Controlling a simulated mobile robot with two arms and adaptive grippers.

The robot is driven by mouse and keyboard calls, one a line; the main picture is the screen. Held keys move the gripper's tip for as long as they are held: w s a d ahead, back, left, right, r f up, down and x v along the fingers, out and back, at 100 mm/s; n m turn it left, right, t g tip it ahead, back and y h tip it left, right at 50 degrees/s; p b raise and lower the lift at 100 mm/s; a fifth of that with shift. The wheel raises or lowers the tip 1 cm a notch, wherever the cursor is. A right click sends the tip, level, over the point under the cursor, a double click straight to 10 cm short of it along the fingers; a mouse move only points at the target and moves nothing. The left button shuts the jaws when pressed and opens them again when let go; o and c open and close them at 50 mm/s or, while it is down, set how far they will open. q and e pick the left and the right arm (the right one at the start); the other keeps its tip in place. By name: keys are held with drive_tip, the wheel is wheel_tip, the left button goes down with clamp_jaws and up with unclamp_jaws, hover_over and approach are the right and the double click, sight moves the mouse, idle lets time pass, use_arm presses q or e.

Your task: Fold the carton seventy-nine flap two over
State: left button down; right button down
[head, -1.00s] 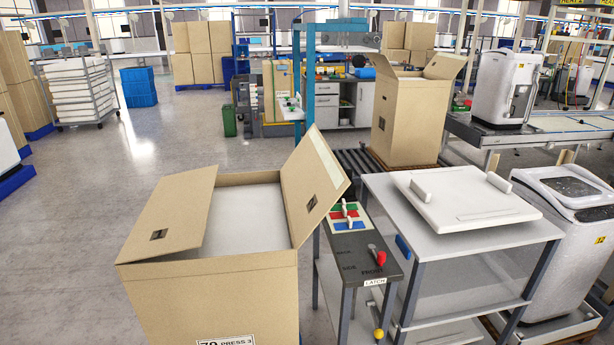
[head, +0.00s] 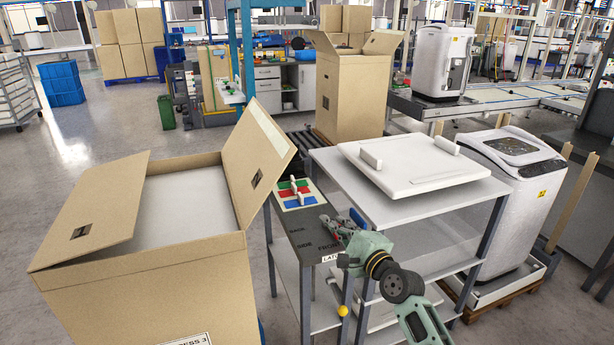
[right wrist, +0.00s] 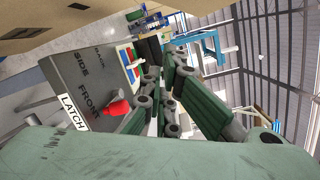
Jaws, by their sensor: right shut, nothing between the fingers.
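The large brown carton (head: 150,300) stands open at the left in the head view; its front label is cut off by the lower edge. Its left flap (head: 100,212) slopes low over part of the opening. Its right flap (head: 257,160) stands up, leaning outward to the right. A white top surface shows inside. My right gripper (head: 335,227) is shut and empty, over the grey latch stand to the right of the carton and apart from the flap. Its fingers also show in the right wrist view (right wrist: 165,85). My left gripper is not in view.
The latch stand (head: 300,225) has coloured pads and a "LATCH" label; its red knob (right wrist: 118,107) shows in the right wrist view. A grey shelf table (head: 440,205) with a white panel (head: 410,165) stands to its right. Another open carton (head: 350,95) is behind.

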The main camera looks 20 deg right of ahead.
wheel_tip(320, 180, up, 9)
drive_tip(key=m+t+y, duration=0.1)
drive_tip(key=m+t, duration=0.1)
drive_tip(key=w+a+r+p, duration=0.2)
drive_tip(key=w+a, duration=0.3)
drive_tip(key=w, duration=0.4)
drive_tip(key=shift+w+a+r+p, duration=0.2)
drive_tip(key=shift+a+r+p, duration=0.1)
drive_tip(key=shift+r, duration=0.3)
